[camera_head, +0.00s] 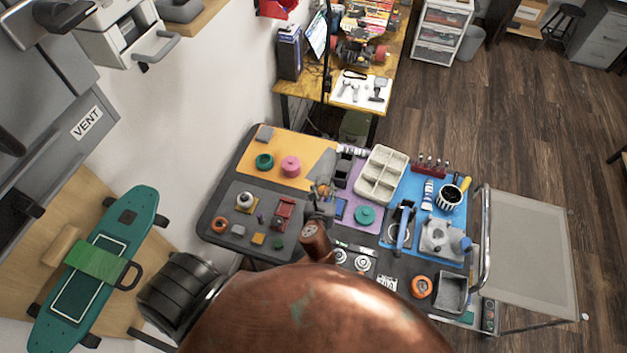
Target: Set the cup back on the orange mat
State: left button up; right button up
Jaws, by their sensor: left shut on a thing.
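The orange mat (308,151) lies at the back left of the dark workbench. A grey block, a green wheel (264,161) and a pink wheel (290,166) are on it. My left gripper (323,187) is over the bench by the mat's right end, beside the purple mat. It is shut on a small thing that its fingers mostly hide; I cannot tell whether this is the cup. A black-and-white striped cup-like container (449,197) stands upright on the blue mat at the right, well apart from the gripper. My right gripper is not in view.
A cream divided tray (381,174) stands right of the gripper. A grey mat (238,216) with several small parts lies in front of the orange mat. A teal skateboard (94,272) is at the left. The orange mat's middle front has bare room.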

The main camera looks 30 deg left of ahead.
pick_arm(q)
jog(key=w+a+f, duration=0.4)
jog(key=w+a, duration=0.2)
jog(key=b, duration=0.3)
send_over(314, 177)
jog(key=s+d, duration=0.2)
jog(key=s, duration=0.1)
jog(key=f, duration=0.5)
jog(key=shift+w+a, duration=0.1)
jog(key=shift+w, duration=0.1)
jog(key=shift+w+a+f, duration=0.25)
jog(key=f, duration=0.1)
jog(key=f+b, duration=0.1)
jog(key=f, duration=0.1)
jog(key=shift+w+a+f, duration=0.2)
jog(key=shift+f, duration=0.05)
jog(key=shift+f+b, duration=0.2)
jog(key=shift+b, duration=0.1)
